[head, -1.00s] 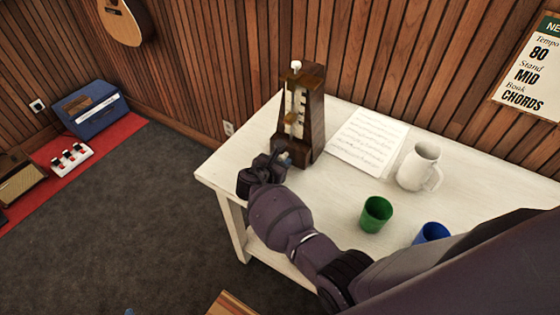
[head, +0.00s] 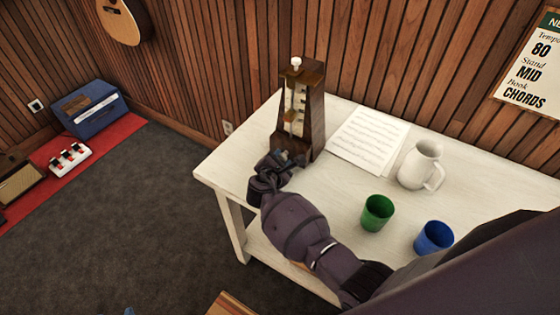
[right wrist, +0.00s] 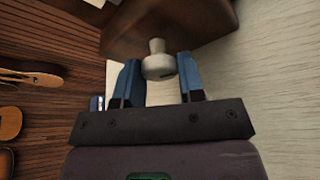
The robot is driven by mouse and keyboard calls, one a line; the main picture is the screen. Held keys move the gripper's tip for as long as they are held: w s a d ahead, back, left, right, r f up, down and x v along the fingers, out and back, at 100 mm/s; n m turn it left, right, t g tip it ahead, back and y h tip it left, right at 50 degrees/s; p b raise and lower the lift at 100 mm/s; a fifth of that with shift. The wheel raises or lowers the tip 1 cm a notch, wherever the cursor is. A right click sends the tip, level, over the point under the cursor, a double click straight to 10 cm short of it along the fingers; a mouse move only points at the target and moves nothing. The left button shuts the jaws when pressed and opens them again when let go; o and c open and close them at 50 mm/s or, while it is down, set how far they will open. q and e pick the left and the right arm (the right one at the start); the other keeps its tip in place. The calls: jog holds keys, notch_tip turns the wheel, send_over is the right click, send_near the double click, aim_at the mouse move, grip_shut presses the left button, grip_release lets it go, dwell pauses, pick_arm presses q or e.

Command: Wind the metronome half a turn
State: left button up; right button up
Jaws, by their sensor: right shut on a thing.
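The metronome (head: 316,125) is a dark wooden tapered box with a pale scale on its front. It stands upright near the left end of the white table (head: 225,172). My right gripper (head: 285,156) reaches its lower front from the near side. In the right wrist view the blue fingers of my right gripper (right wrist: 160,75) are on both sides of a pale metal winding key (right wrist: 157,58), and they are shut on it. The key sticks out of the metronome's wooden face (right wrist: 185,25). In the head view the gripper hides the key. My left gripper is not in view.
Sheet music (head: 368,138) lies right of the metronome. A white pitcher (head: 420,165), a green cup (head: 377,212) and a blue cup (head: 434,238) stand farther right, near my right arm. The plank wall (head: 400,50) is close behind the table.

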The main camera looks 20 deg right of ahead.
dwell(0.4)
jog(key=o, duration=0.9)
jog(key=v, duration=1)
jog(key=shift+s+a+r+p, duration=0.2)
jog(key=shift+s+p, duration=0.1)
